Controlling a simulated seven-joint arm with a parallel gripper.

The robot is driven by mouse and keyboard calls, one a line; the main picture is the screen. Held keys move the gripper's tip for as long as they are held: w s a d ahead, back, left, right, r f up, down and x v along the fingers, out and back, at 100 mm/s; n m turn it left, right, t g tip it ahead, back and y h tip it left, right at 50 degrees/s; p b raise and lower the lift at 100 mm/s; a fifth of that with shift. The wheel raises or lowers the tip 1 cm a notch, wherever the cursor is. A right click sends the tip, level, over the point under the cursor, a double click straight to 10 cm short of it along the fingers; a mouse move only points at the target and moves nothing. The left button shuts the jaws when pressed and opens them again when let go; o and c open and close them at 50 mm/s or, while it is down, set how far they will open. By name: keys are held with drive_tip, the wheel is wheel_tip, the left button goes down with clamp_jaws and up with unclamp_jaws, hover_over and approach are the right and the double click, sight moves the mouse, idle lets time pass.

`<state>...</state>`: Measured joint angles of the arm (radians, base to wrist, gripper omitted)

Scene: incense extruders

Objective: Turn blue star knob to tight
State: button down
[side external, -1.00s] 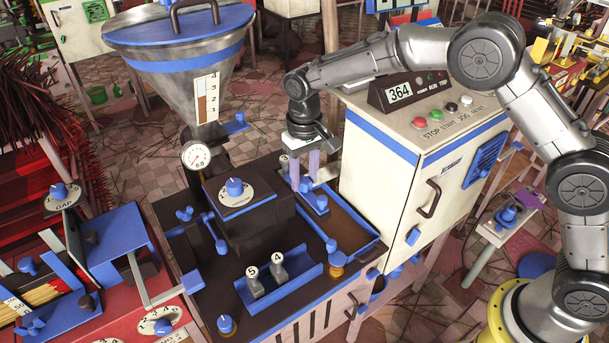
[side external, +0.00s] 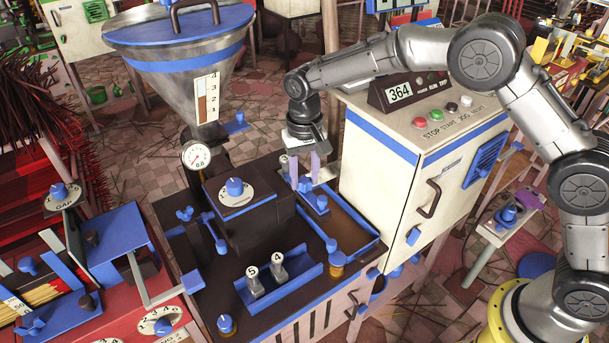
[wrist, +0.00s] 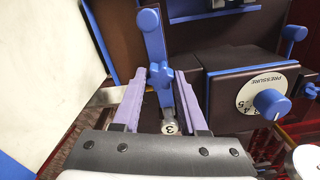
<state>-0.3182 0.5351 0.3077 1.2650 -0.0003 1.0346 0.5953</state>
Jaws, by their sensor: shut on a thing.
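The blue star knob (wrist: 160,76) sits between my purple fingertips in the wrist view, at the near end of a blue bar. My gripper (wrist: 160,80) is shut on the knob, with one finger on each side of it. In the side view my gripper (side external: 305,180) points down at the dark extruder bed beside the white cabinet. There the fingers largely hide the knob. A nozzle marked 3 (wrist: 170,127) shows close below the knob in the wrist view. I cannot make out any tight mark.
The white control cabinet (side external: 375,165) stands close to the right of my gripper. A dark block with a pressure dial (side external: 235,188) is to its left. A blue tray (side external: 305,271) with nozzles marked 5 and 4 lies in front. The hopper (side external: 180,75) rises behind at left.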

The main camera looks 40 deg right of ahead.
sight(305, 179)
drive_tip(key=shift+c, duration=2.2)
unclamp_jaws()
drive_tip(key=shift+r, duration=0.1)
wheel_tip(305, 179, up, 14)
